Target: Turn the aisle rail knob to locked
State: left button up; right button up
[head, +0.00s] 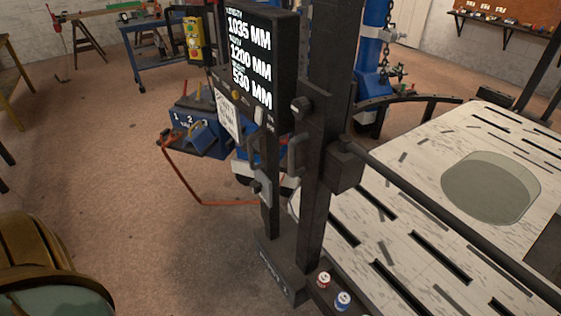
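A dark upright post (318,150) stands in the middle of the head view, with a dark rail (440,215) running from it to the lower right. Neither of my grippers is in view.
A display (250,60) reads 1035, 1200 and 530 MM. A red can-like item (323,280) and a blue one (342,300) sit near the post's foot. A slotted pale bench top (400,240) fills the right. A brown rounded object (40,255) is lower left. Floor between is open.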

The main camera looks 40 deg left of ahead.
aim_at(256, 187)
jog(key=k+j+u, duration=0.1)
jog(key=u, duration=1.15)
